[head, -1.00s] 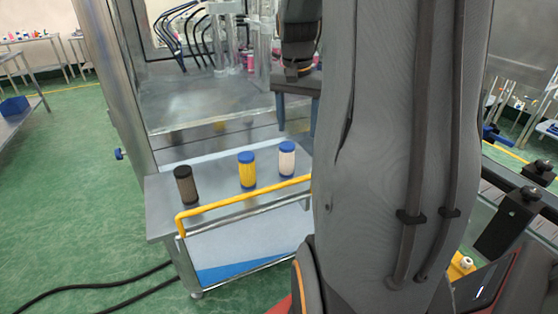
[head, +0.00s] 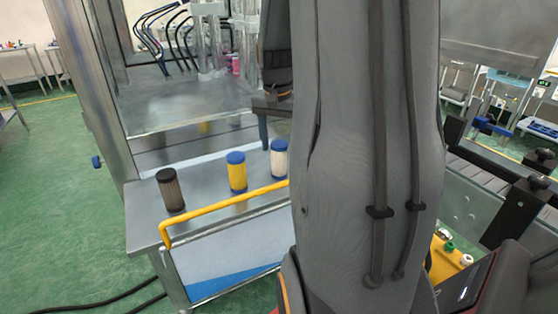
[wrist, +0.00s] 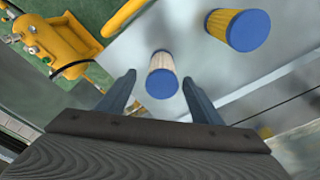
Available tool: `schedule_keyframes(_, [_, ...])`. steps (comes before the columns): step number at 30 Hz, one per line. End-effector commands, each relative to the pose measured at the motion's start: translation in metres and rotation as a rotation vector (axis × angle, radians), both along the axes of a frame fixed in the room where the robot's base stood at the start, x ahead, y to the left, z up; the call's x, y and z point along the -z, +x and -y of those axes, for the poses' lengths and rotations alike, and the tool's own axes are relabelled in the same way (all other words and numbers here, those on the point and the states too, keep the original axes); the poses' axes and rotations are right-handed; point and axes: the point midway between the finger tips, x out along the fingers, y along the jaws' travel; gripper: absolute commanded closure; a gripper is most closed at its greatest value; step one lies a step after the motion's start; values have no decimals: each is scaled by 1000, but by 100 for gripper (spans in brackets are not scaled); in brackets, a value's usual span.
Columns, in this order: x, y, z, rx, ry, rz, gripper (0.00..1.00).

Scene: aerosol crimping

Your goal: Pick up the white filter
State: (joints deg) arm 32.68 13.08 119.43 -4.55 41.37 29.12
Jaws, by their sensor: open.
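The white filter (head: 279,160) stands upright with a blue cap at the right end of a row on the metal cart, close beside my arm in the head view. In the wrist view the white filter (wrist: 162,75) appears between and beyond the two fingers of my gripper (wrist: 160,90). The fingers are spread, with nothing between their tips that I can see held.
A yellow filter (head: 237,172) with blue caps stands left of the white one, and a dark filter (head: 170,190) farther left. The metal cart (head: 205,190) has a yellow rail (head: 222,205) along its front edge. A steel machine (head: 190,100) stands behind.

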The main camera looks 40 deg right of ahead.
Motion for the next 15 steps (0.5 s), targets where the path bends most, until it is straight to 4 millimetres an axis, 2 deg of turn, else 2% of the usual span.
schedule_keyframes(9, [37,5,4,-2,1,-3,40])
schedule_keyframes(15, [48,7,5,-1,0,0,40])
